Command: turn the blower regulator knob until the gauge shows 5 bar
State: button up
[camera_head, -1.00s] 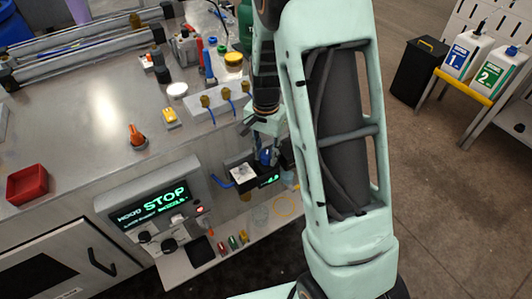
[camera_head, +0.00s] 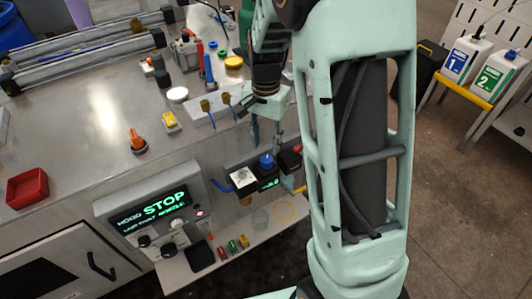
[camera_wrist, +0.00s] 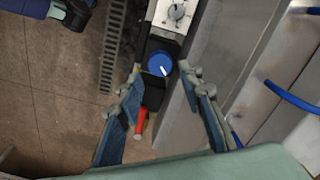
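The blue regulator knob (camera_head: 266,160) sits on a black unit on the bench's front. In the wrist view the knob (camera_wrist: 158,64) shows a white pointer mark, tilted toward the lower right. Below it in the head view is a small display with green digits (camera_head: 270,183), too small to read surely. My gripper (camera_head: 267,142) is open and empty above the knob, apart from it. In the wrist view its fingers (camera_wrist: 163,82) are spread, with the knob between and beyond the tips.
A white-faced unit (camera_head: 242,178) is left of the knob, and a red-handled valve (camera_wrist: 141,122) is close on its other side. A STOP panel (camera_head: 160,205) stands farther left. Blue hoses (camera_wrist: 292,95) run nearby.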

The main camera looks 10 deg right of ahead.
aim_at(266, 160)
notch_tip(266, 160, up, 5)
jog(key=shift+r, duration=0.1)
dwell(0.6)
